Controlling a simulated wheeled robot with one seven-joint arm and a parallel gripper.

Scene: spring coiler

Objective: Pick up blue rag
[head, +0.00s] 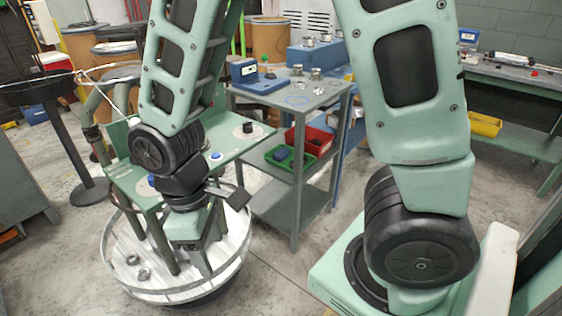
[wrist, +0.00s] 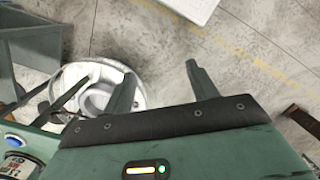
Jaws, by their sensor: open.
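No cloth clearly recognisable as the blue rag shows in either view. A small blue object (head: 281,153) lies in the green bin (head: 304,163) on the small table's lower shelf. It is too small to tell whether it is the rag. My gripper (wrist: 160,70) is open and empty in the wrist view, with bare floor between its fingers. In the head view, my arm's end hangs over the round white tub at left, apart from the blue object. The fingertips are hard to make out there.
The round white tub (head: 233,262) holds a few metal rings. A green machine table (head: 236,143) with buttons stands behind it. The grey table (head: 331,93) carries metal parts and a blue device. A red bin (head: 318,139) adjoins the green one. Floor at front centre is clear.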

